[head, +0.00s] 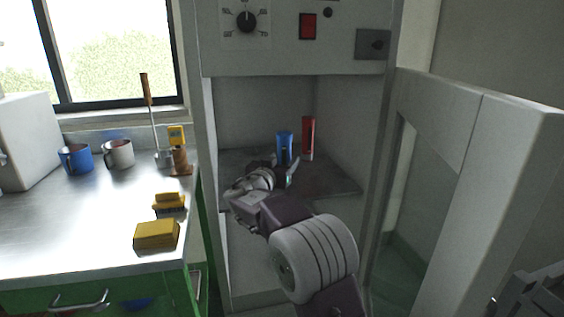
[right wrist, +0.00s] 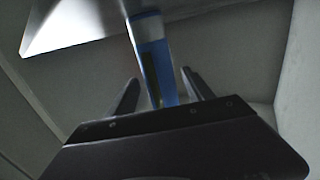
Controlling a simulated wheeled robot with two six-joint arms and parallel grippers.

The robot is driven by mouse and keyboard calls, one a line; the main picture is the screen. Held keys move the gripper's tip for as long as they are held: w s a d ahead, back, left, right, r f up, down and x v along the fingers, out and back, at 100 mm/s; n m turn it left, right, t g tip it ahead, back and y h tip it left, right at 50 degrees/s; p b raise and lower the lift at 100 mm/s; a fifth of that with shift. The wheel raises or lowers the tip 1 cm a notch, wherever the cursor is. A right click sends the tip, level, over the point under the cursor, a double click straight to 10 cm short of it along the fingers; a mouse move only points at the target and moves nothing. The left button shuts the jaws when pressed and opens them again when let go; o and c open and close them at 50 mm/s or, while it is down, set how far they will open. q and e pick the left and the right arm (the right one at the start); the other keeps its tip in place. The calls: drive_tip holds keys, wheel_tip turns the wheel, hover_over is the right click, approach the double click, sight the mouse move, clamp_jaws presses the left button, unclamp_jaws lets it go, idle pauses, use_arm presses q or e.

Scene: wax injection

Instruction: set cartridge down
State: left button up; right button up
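A blue cartridge (head: 284,146) stands about upright in the machine's open compartment, over the dark metal shelf plate (head: 335,180). My right gripper (head: 284,168) reaches in at the cartridge's lower part, which it partly hides. In the right wrist view the blue cartridge (right wrist: 155,58) runs between the two fingers of my right gripper (right wrist: 162,90). Gaps show on both sides, so the fingers look open around it. I cannot tell whether its base touches the plate. A red cartridge (head: 308,138) stands just right of the blue one. My left gripper is out of view.
The machine's door (head: 480,150) stands open on the right. The compartment's side walls and the control panel (head: 295,38) above bound the space. The plate's right part is clear.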

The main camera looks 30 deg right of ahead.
drive_tip(key=shift+r, duration=0.15)
drive_tip(key=shift+s+a, duration=0.15)
drive_tip(key=shift+a, duration=0.05)
drive_tip(key=v, duration=1.1)
drive_tip(key=shift+s+a, duration=0.2)
